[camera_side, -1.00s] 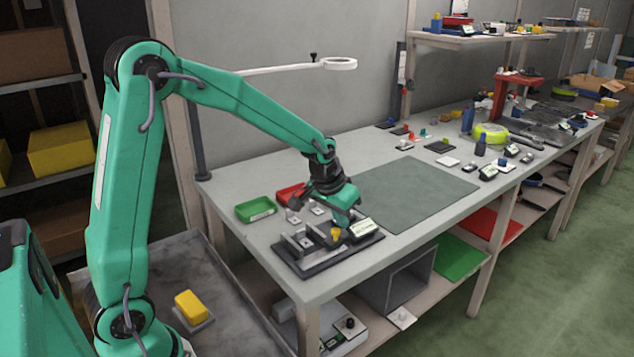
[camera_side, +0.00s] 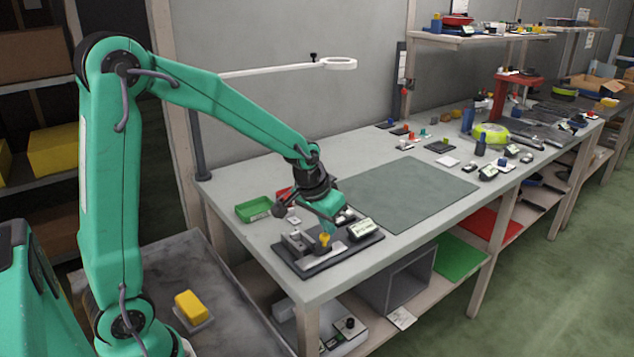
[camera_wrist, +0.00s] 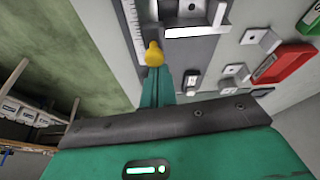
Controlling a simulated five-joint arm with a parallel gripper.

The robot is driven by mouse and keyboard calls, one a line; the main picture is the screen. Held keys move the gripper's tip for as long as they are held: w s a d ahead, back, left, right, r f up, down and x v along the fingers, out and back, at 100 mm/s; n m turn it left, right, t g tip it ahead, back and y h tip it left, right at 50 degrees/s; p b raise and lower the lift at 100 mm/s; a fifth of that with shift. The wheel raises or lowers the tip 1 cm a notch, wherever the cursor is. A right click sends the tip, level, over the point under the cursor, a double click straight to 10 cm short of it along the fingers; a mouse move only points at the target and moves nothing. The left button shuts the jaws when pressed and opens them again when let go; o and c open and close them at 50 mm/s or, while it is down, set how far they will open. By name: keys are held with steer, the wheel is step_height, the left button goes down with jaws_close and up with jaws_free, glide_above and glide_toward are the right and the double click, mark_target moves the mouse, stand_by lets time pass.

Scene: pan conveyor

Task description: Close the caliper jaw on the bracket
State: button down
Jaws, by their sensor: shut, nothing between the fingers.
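The caliper stands on a dark base plate (camera_side: 352,257) at the bench's near left part, with grey jaw blocks (camera_side: 296,243) and a digital readout (camera_side: 362,229). Its yellow knob (camera_side: 325,240) also shows in the wrist view (camera_wrist: 154,56), beside the scale (camera_wrist: 131,22). My gripper (camera_side: 329,229) is shut and empty, its tip low at the knob, touching it or nearly so. In the wrist view my gripper's teal fingers (camera_wrist: 166,82) end just beside the knob. A bracket between the jaws cannot be made out clearly; the wrist view cuts off that area.
A green tray (camera_side: 253,210) and a partly hidden red tray (camera_side: 283,194) lie behind the caliper. Loose metal brackets (camera_wrist: 258,38) lie on the bench near the trays. A grey-green mat (camera_side: 410,190) to the right is clear.

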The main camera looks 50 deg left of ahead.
steer(key=shift+w, duration=0.15)
steer(key=shift+w+a+r, duration=0.15)
steer(key=shift+w, duration=0.7)
steer(key=shift+w+a+r, duration=0.15)
steer(key=shift+w, duration=0.7)
steer(key=shift+r, duration=0.25)
steer(key=v, duration=0.9)
steer(key=shift+r, duration=0.2)
steer(key=shift+w+d, duration=0.1)
steer(key=w+a+g, duration=0.1)
steer(key=w+g, duration=0.6)
steer(key=w, duration=0.1)
steer(key=shift+h, duration=0.4)
steer(key=shift+r+g, duration=0.1)
steer(key=shift+g, duration=0.2)
